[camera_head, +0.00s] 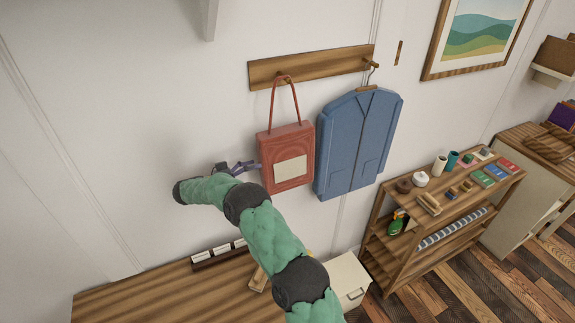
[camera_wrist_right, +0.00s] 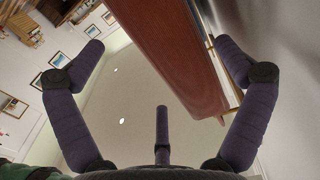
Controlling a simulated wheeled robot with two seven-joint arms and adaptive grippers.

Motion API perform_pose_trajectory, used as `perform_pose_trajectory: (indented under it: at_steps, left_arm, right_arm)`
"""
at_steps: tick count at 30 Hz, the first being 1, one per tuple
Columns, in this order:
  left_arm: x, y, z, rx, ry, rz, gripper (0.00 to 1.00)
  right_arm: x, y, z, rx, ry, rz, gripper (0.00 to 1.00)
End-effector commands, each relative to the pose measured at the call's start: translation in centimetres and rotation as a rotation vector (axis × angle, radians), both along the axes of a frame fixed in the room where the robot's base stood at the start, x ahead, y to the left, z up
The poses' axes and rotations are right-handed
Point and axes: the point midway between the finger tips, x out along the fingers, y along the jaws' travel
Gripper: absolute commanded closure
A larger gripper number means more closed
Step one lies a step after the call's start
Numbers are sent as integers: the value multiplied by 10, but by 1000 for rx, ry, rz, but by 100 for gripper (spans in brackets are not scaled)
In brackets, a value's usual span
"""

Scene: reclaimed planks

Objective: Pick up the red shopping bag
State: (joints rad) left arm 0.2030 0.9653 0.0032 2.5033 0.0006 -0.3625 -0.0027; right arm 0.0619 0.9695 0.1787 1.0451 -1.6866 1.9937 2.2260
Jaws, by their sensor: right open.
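The red shopping bag (camera_head: 275,150) hangs upright by its red handle loop from a peg on a wooden wall rail (camera_head: 310,67). It has a pale label on its front. My right gripper (camera_head: 243,167) is at the bag's left side, low on it, with its dark purple fingers pointing toward the bag. In the right wrist view the gripper (camera_wrist_right: 160,50) is open with its fingers spread wide, and the bag's red surface (camera_wrist_right: 178,50) shows between the fingertips, nearer the right one. I cannot tell whether a finger touches it. My left gripper is out of view.
A blue jacket (camera_head: 360,145) hangs close to the bag's right. A wooden table (camera_head: 150,300) lies below, with a small rack of white cards (camera_head: 218,252). A low shelf (camera_head: 385,262) with several items stands at right.

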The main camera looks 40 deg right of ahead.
Motion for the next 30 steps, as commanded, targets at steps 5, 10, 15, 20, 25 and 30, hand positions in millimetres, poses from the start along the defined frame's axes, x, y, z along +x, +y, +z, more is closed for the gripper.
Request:
perform_pose_trajectory:
  at_steps: [5,10,15,20,25,30]
  left_arm:
    - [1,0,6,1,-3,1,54]
    - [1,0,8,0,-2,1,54]
    - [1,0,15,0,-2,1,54]
    - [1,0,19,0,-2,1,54]
    - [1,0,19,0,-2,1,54]
    - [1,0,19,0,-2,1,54]
  right_arm:
    - [-5,-15,5,-1,-5,-1,0]
    - [-7,-22,5,0,-4,-2,0]
    - [-13,-43,6,0,-2,-4,0]
    - [-20,-62,6,-1,-4,-3,0]
    - [-21,-66,5,0,-4,0,0]
    - [-21,-66,4,0,-4,0,20]
